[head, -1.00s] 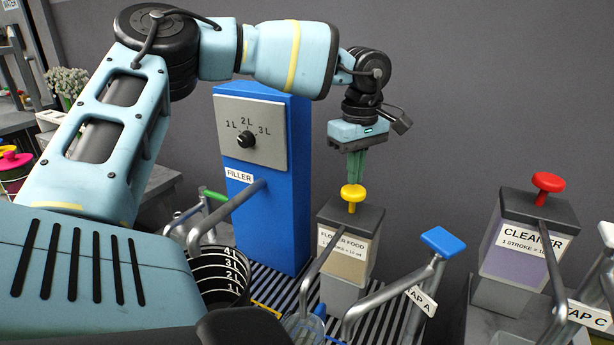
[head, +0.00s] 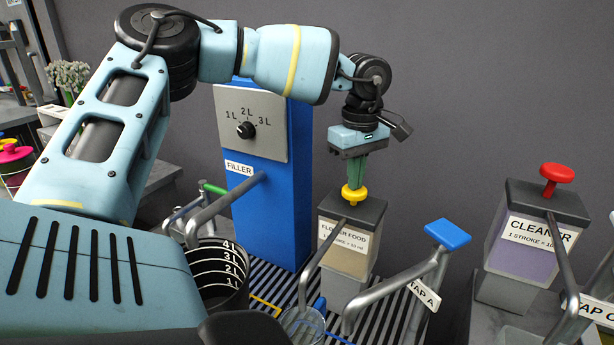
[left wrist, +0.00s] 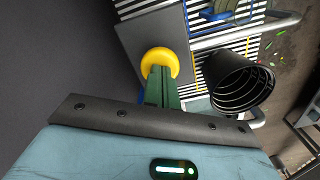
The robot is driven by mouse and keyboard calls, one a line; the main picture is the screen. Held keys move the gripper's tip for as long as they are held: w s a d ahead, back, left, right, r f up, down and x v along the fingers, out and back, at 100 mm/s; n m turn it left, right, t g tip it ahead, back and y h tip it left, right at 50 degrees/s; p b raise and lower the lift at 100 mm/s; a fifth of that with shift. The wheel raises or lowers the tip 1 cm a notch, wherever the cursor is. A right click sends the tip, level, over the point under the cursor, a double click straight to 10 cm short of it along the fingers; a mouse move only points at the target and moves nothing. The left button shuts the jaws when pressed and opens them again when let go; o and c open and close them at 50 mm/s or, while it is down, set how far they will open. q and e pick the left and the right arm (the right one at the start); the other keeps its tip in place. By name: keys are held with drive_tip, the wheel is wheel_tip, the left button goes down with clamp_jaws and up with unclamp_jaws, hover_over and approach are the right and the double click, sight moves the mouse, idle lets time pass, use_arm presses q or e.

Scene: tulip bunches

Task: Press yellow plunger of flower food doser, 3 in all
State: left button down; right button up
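The flower food doser (head: 345,240) stands right of the blue filler, a grey box with a dark top and a beige window. Its yellow plunger (head: 354,195) sits low over the dark top, with only a little stem visible. My left gripper (head: 355,184) points down with its green fingers together, tips at the plunger's top and seemingly touching it. In the left wrist view, the shut fingers (left wrist: 162,88) overlap the yellow plunger (left wrist: 159,60) and hide part of it. My right gripper is not in view.
The blue filler (head: 270,190) stands close on the left, with a black marked bucket (head: 222,275) in front. The blue-handled tap A (head: 447,235) is right of the doser. A cleaner doser (head: 530,245) with a red plunger (head: 557,174) stands further right.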

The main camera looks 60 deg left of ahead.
use_arm(q)
drive_tip(key=shift+f, duration=0.6)
drive_tip(key=shift+r, duration=0.55)
wheel_tip(320, 180, up, 7)
drive_tip(key=p, duration=0.3)
drive_tip(key=shift+f, duration=0.2)
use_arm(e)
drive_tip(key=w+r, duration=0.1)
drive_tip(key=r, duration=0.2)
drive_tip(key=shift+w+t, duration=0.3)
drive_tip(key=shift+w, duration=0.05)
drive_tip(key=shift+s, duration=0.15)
